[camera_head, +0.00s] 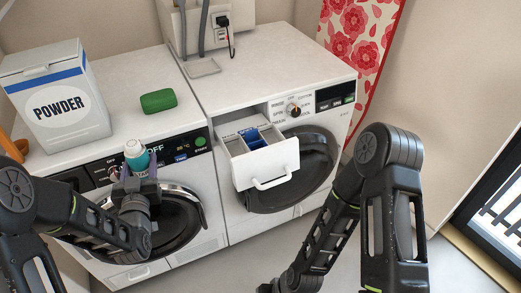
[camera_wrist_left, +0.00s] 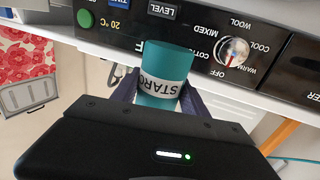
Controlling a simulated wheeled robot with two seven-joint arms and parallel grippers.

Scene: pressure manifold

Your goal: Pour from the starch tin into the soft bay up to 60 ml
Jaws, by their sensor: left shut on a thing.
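The starch tin (camera_head: 138,160) is teal with a pale top and stands about upright in front of the left machine's panel. My left gripper (camera_head: 137,182) is shut on it. In the left wrist view the tin (camera_wrist_left: 158,88) shows a white label reading "STARC", with the gripper's fingers (camera_wrist_left: 158,98) on both sides. The open drawer (camera_head: 265,165) of the right machine is to the right of the tin, apart from it. It has several compartments, one of them blue (camera_head: 254,139). I cannot read which is the soft bay. My right arm shows, but its gripper is out of view.
A white powder box (camera_head: 56,105) and a green block (camera_head: 158,101) stand on the left machine. The right machine's top (camera_head: 265,65) is mostly clear. The drawer's handle (camera_head: 272,183) juts forward. A floral board (camera_head: 360,35) stands behind at right.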

